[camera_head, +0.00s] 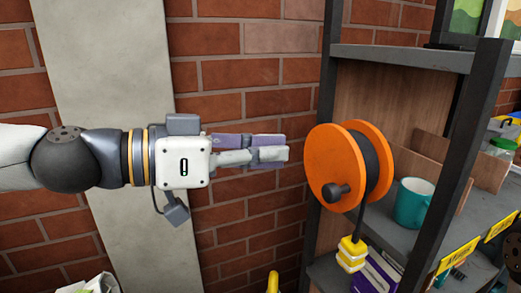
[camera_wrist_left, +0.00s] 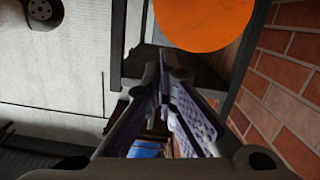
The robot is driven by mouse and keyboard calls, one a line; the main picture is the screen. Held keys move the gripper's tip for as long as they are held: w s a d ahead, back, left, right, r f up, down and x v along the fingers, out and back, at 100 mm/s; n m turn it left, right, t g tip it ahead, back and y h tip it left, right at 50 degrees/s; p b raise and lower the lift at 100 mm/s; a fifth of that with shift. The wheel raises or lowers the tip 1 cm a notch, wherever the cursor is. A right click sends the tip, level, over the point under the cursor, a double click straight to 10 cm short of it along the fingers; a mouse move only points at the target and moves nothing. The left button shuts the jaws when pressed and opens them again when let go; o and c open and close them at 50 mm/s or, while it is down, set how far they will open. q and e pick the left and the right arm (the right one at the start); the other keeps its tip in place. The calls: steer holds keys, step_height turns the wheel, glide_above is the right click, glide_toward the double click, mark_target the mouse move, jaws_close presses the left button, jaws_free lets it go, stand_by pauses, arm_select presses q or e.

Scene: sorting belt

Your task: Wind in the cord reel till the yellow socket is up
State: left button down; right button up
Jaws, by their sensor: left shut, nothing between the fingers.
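The orange cord reel (camera_head: 325,158) is mounted at the left upright of the shelf, with black cord (camera_head: 377,165) wound between its two discs. A dark crank knob (camera_head: 335,192) sits low on its near face. A short length of cord hangs from the reel to the yellow socket (camera_head: 352,255), just below the reel. My left gripper (camera_head: 286,147) is shut and empty, pointing right, a little left of the reel and apart from it. The reel's orange disc (camera_wrist_left: 205,18) also shows at the top of the left wrist view. My right gripper is not in view.
The dark shelf upright (camera_head: 324,75) stands behind the reel. A teal mug (camera_head: 411,203) stands on the shelf to the right. Purple books (camera_head: 378,275) are below, close to the socket. A brick wall (camera_head: 235,215) is behind my left arm.

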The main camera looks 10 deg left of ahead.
arm_select(q)
steer(key=d+f+n+g+h+b, duration=0.2)
steer(key=f+n+g+b, duration=0.3)
steer(key=f, duration=0.7)
steer(key=d+f+n+g+h+b, duration=0.2)
steer(key=f+n+g+h+b, duration=0.15)
steer(key=f+n, duration=0.55)
steer(key=w+a+f+n+t+h+b, duration=0.5)
steer(key=n+t, duration=0.4)
steer(key=n, duration=0.4)
steer(key=a+r+p+x, duration=0.2)
steer(key=p+x, duration=0.2)
steer(key=x, duration=1)
steer(key=shift+s+r+g, duration=0.2)
steer(key=shift+s+g, duration=0.2)
steer(key=shift+g, duration=0.05)
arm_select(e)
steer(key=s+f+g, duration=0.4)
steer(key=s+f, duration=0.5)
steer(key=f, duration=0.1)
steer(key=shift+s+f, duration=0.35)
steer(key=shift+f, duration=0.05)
